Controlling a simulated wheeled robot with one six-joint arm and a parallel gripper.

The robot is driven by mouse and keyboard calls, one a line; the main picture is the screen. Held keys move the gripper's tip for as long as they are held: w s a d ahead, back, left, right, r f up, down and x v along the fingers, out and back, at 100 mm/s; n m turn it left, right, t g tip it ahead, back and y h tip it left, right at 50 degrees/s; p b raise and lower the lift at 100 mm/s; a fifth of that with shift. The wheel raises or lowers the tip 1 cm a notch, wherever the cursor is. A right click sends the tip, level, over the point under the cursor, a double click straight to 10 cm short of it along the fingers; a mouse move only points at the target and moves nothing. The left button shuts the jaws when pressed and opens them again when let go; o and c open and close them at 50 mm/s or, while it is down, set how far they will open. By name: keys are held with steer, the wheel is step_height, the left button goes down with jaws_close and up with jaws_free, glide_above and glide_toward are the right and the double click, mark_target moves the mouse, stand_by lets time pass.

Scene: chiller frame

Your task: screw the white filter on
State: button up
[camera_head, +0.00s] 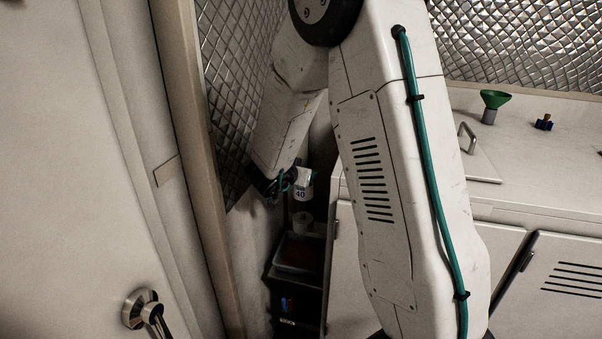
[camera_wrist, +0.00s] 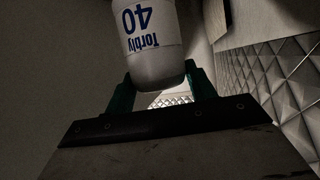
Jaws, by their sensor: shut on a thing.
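The white filter (camera_wrist: 150,45) is a rounded white can with blue "Torbly 40" lettering. In the wrist view it sits between the green fingers of my gripper (camera_wrist: 160,75), which is shut on it. The lettering is upside down there, and the can's far end runs out of the top of the picture. In the head view the filter (camera_head: 304,188) shows small in the narrow gap beside the cabinet, at the end of my arm. My gripper (camera_head: 288,183) is dark and partly hidden there. I cannot tell whether the filter touches any mount.
Below the filter, a pale cylinder (camera_head: 302,222) stands above a dark box with a tray (camera_head: 298,252). The white cabinet (camera_head: 342,265) closes the gap on the right, the quilted metal wall (camera_head: 232,90) on the left.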

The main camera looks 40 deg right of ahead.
mark_target(299, 197)
steer(key=shift+f, duration=3)
steer(key=shift+f, duration=1.15)
steer(key=o, duration=1.2)
steer(key=shift+a, duration=0.1)
steer(key=v, duration=0.7)
steer(key=shift+s+a+r, duration=0.1)
steer(key=shift+a+r, duration=0.1)
steer(key=shift+a, duration=0.05)
